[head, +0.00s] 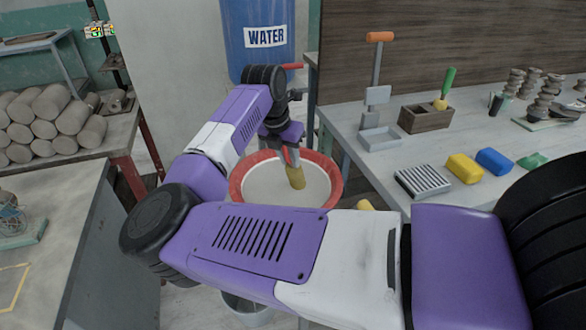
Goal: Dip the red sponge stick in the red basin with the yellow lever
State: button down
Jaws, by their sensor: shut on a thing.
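The red basin (237,184) has a red rim and a pale grey inside, and stands below the blue water barrel. My gripper (287,143) is above its far part, shut on the red sponge stick (288,158). The stick points down, slightly tilted, with its yellowish sponge end (296,178) over or in the basin's inside. I cannot tell whether the sponge touches the contents. A yellow piece (365,205), perhaps the lever, shows at the basin's right, partly hidden by my arm. My arm also hides the basin's near side.
The blue water barrel (257,35) has a red tap (292,66). On the right, a table (375,170) holds a wooden box (426,119), a ribbed block (422,181), yellow (464,168) and blue (494,161) blocks. Clay logs (50,103) are stacked at left. A bucket (246,310) stands below.

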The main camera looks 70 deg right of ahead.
jog(key=shift+d, duration=0.35)
jog(key=shift+r+p, duration=2.05)
jog(key=shift+r, duration=2.45)
